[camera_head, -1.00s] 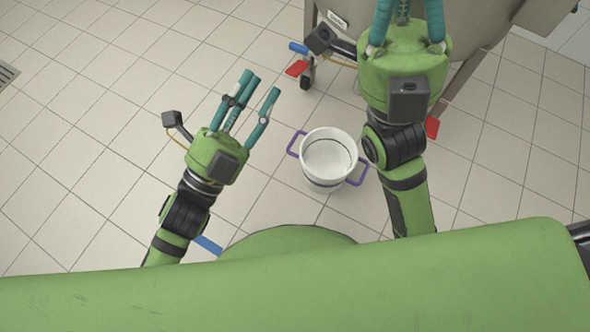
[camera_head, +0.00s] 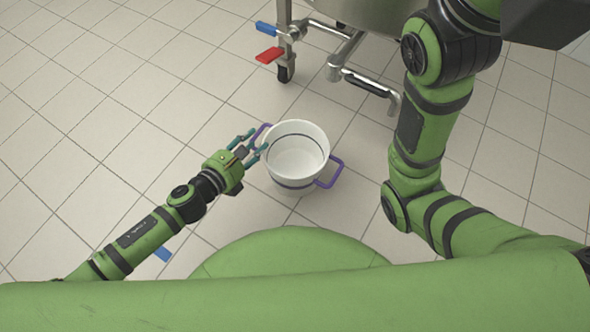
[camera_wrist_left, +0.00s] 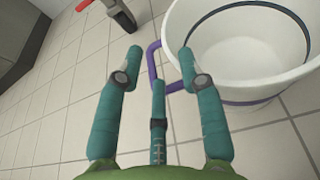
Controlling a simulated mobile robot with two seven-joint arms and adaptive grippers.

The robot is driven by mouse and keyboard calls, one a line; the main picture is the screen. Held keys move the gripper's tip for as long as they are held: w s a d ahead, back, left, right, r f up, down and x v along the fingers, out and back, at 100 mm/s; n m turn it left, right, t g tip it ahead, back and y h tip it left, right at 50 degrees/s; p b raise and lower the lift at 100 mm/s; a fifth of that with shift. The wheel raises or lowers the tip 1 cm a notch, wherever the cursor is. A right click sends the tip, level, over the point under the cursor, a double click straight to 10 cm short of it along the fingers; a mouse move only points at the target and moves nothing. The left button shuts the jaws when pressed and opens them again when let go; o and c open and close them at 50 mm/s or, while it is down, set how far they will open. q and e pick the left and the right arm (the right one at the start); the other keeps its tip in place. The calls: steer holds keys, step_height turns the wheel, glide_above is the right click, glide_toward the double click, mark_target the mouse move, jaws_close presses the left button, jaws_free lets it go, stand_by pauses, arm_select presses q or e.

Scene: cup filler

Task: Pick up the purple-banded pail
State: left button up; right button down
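The white pail (camera_head: 297,160) with a dark purple band and two purple handles stands upright on the tiled floor in the head view. It looks empty. My left gripper (camera_head: 252,144) is at its left handle (camera_head: 262,133). In the left wrist view the handle (camera_wrist_left: 152,66) passes between the spread teal fingers (camera_wrist_left: 160,70), and the pail (camera_wrist_left: 245,50) fills the upper right. The fingers look apart, not closed on the handle; whether any finger touches it I cannot tell. My right arm shows at the right in the head view, but its gripper is out of frame.
A steel wheeled machine (camera_head: 375,18) stands at the top, with a blue valve handle (camera_head: 266,28), a red valve handle (camera_head: 269,55) and a caster (camera_head: 285,73). Bare floor (camera_head: 110,110) lies to the left of the pail.

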mark_target(269, 134)
arm_select(q)
steer(key=b+x, duration=0.1)
steer(key=x, duration=0.1)
steer(key=b+x, duration=0.1)
steer(key=x, duration=0.1)
steer(key=b+x, duration=0.1)
steer(key=x, duration=0.1)
steer(key=shift+s+d+f+b, duration=0.2)
steer(key=shift+s+d+b, duration=0.05)
steer(key=shift+d+b, duration=0.15)
steer(key=shift+r, duration=0.1)
jaws_close()
